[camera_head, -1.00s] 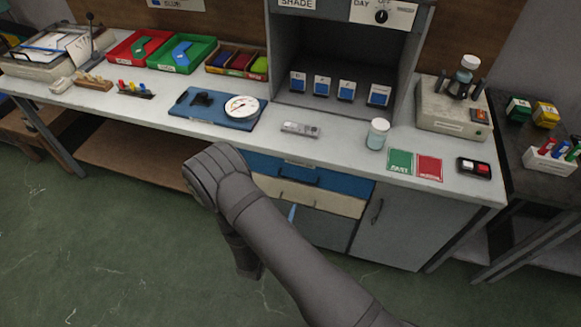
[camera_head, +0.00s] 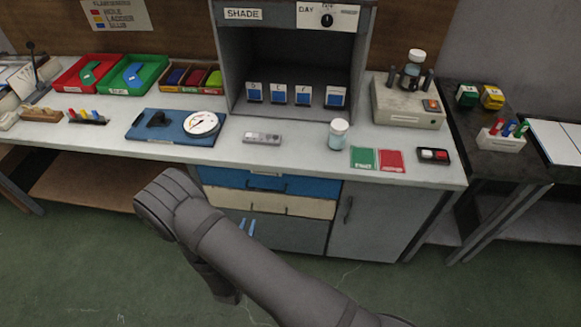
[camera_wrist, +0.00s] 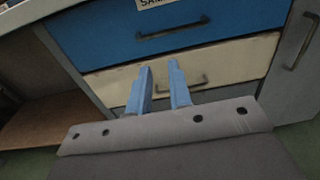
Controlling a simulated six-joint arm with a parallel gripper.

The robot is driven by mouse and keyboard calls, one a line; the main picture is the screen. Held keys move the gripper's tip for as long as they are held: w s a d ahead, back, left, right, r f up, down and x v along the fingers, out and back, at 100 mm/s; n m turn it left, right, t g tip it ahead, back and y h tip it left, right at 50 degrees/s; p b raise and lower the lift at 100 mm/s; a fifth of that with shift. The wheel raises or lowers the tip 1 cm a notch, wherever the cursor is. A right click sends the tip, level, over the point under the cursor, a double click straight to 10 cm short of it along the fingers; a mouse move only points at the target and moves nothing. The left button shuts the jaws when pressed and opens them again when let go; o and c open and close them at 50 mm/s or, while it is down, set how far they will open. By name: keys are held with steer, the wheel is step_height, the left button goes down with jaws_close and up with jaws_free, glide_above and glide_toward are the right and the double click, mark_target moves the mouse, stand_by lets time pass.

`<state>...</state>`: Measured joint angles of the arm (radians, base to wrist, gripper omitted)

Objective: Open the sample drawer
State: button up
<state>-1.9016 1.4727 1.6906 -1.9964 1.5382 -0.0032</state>
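The sample drawer is the blue top drawer (camera_head: 312,187) of the cabinet under the bench. It is shut, with a dark bar handle. In the wrist view the blue drawer (camera_wrist: 105,45) fills the top, with its handle (camera_wrist: 172,30) below a partly cut-off label reading "SAM". My gripper (camera_wrist: 160,68) has two blue fingers standing apart with nothing between them. They point toward the drawer fronts, overlapping the cream drawer below and lower in view than the blue handle. In the head view my gripper (camera_head: 247,223) shows in front of the lower drawers, partly hidden by my arm.
The cream drawer (camera_head: 315,208) has its own handle. A grey drawer (camera_head: 300,234) is below it, and a grey cupboard door (camera_head: 375,222) is to the right. The bench top (camera_head: 300,158) overhangs the drawers. An open shelf (camera_head: 95,185) is at left.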

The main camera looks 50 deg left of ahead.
steer(key=w+d+f+m+g+h, duration=0.2)
steer(key=w+d+f+g+h, duration=0.1)
steer(key=w+d+f+h, duration=0.8)
steer(key=s+d+f+m+g+h, duration=0.25)
steer(key=s+d+f+g, duration=0.45)
steer(key=s+d+g, duration=0.35)
steer(key=m+y, duration=0.6)
steer(key=y, duration=1.2)
glide_toward(267, 190)
steer(key=shift+t, duration=0.25)
steer(key=a, duration=0.3)
steer(key=a+f, duration=0.1)
steer(key=a, duration=0.6)
steer(key=shift+s+a+f, duration=0.1)
steer(key=shift+f, duration=0.25)
